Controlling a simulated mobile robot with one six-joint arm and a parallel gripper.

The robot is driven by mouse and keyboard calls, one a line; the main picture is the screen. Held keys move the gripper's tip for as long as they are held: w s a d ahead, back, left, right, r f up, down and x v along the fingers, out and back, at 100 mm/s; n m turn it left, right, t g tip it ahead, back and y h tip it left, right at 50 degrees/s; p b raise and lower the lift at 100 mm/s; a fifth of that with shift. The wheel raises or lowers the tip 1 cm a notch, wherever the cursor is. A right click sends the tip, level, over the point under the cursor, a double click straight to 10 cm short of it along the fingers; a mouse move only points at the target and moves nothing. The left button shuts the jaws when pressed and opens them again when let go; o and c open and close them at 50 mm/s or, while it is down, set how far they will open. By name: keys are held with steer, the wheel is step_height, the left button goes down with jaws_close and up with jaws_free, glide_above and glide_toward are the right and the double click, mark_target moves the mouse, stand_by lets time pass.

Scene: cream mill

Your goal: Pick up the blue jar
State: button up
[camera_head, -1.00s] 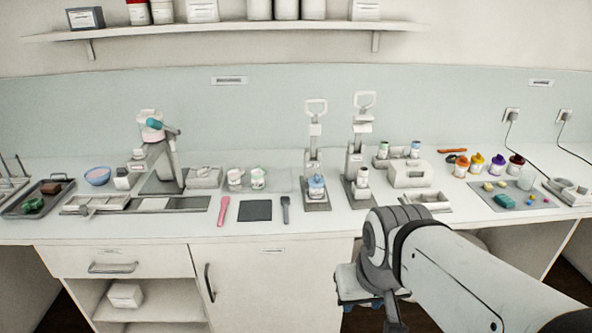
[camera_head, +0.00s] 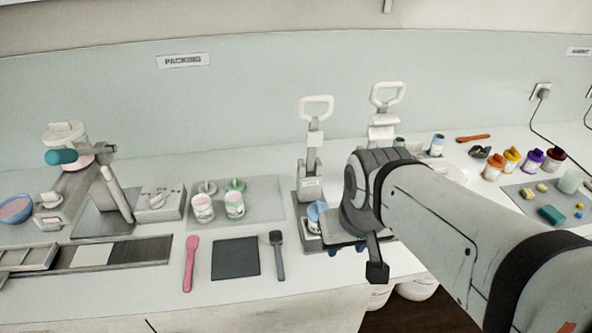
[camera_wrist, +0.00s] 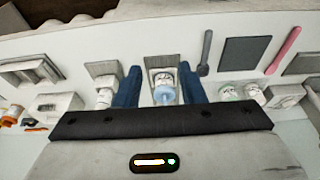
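The blue jar is a small pale jar with a light blue lid. In the head view the jar (camera_head: 315,215) stands upright on the base of the left hand press (camera_head: 310,185), partly hidden by my gripper and arm. In the wrist view the same jar (camera_wrist: 163,94) appears in the gap between the two dark blue fingers. My gripper (camera_wrist: 160,75) is open, with clear space on both sides of the jar. The jar looks beyond the fingers; the exact distance is hard to judge. In the head view my gripper is just right of the jar, its fingers mostly hidden.
A second hand press (camera_head: 385,120) stands to the right, partly behind my arm. A grey spatula (camera_head: 278,255), dark mat (camera_head: 236,258) and pink spatula (camera_head: 190,262) lie left of the jar. A pink jar (camera_head: 203,208) and green-lidded jar (camera_head: 235,204) stand on a grey mat further left.

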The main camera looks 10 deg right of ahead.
mark_target(318, 206)
steer(key=shift+o, duration=1.3)
steer(key=shift+w, duration=0.35)
steer(key=o, duration=0.4)
steer(key=w+m, duration=0.1)
steer(key=w, duration=0.1)
steer(key=w+f+m+b, duration=0.1)
steer(key=w, duration=0.1)
steer(key=w+d+f+m+h, duration=0.1)
steer(key=w, duration=0.2)
steer(key=shift+b, duration=0.35)
steer(key=o, duration=0.3)
steer(key=w+f+m, duration=0.1)
steer(key=w, duration=0.2)
steer(key=w+a+f+m+h+b, duration=0.1)
steer(key=w+f, duration=0.1)
steer(key=w, duration=0.2)
steer(key=w+a+f+m, duration=0.1)
steer(key=w, duration=0.2)
steer(key=shift+w+a+f+m, duration=0.1)
steer(key=shift+w+f+m, duration=0.2)
steer(key=shift+w+f, duration=0.3)
steer(key=shift+f, duration=0.05)
steer(key=shift+w+p+x, duration=0.1)
steer(key=shift+p+x, duration=0.1)
steer(key=shift+x, duration=1.55)
steer(key=shift+w+p+x, duration=0.15)
steer(key=shift+x, duration=1.6)
